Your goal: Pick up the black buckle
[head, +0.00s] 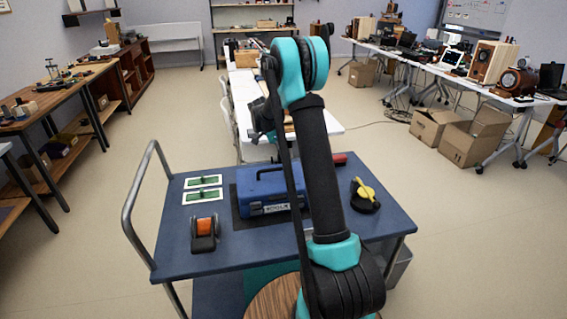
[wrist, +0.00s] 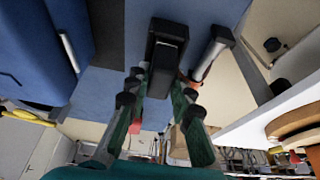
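A black, boxy object (wrist: 167,45), which I take to be the black buckle, shows in the upper middle of the wrist view above a blue surface. My gripper (wrist: 163,82) points toward it with its green fingers spread and a wide gap between them. The near end of the black object lies around the fingertips; I cannot tell whether they touch it. In the head view my arm crosses the middle of the picture and hides much of the gripper, and I cannot make out the buckle there.
The blue-topped cart (head: 172,235) carries a blue toolbox (head: 262,190), an orange and black tape dispenser (head: 205,235), green boards (head: 203,181) and a yellow and black item (head: 364,195). Cardboard boxes (head: 475,140) stand at right.

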